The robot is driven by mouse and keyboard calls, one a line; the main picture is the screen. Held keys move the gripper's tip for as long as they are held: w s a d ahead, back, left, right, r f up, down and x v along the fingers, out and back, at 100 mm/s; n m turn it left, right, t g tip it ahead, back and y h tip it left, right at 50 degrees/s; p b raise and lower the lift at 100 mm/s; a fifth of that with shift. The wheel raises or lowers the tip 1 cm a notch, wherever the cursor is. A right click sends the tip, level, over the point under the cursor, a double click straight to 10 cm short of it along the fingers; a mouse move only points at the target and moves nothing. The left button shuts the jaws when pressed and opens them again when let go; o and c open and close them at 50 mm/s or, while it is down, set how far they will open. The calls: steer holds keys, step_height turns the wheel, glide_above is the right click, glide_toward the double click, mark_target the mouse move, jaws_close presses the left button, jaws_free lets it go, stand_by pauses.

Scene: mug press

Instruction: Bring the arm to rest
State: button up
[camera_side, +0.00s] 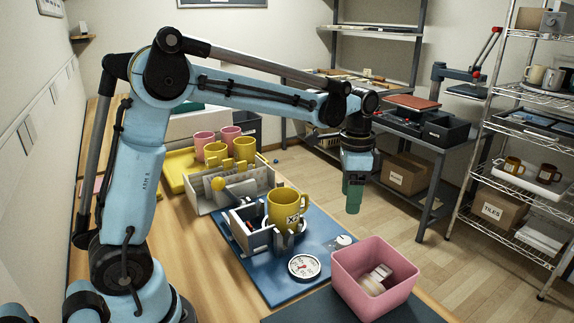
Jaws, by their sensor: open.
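My gripper (353,196) hangs at the end of my blue arm, pointing down, past the right edge of the wooden table. It is open and I see nothing held in it. It is apart from the yellow mug (286,207) with a dark print, which sits upright in the mug press (262,238) to its left. The press stands on a blue base plate (258,277). A round dial (304,266) lies on the front part of the plate.
A pink bin (374,268) with small items inside stands at the front right of the table. A wire shelf (520,130) is at right. Open floor lies right of the table.

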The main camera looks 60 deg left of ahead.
steer(key=shift+r, duration=0.1)
steer(key=s+d+n+t, duration=0.1)
steer(key=s+n+t, duration=0.6)
steer(key=s, duration=0.7)
steer(key=shift+s+d+r, duration=0.2)
steer(key=shift+s, duration=0.2)
steer(key=shift+o, duration=0.5)
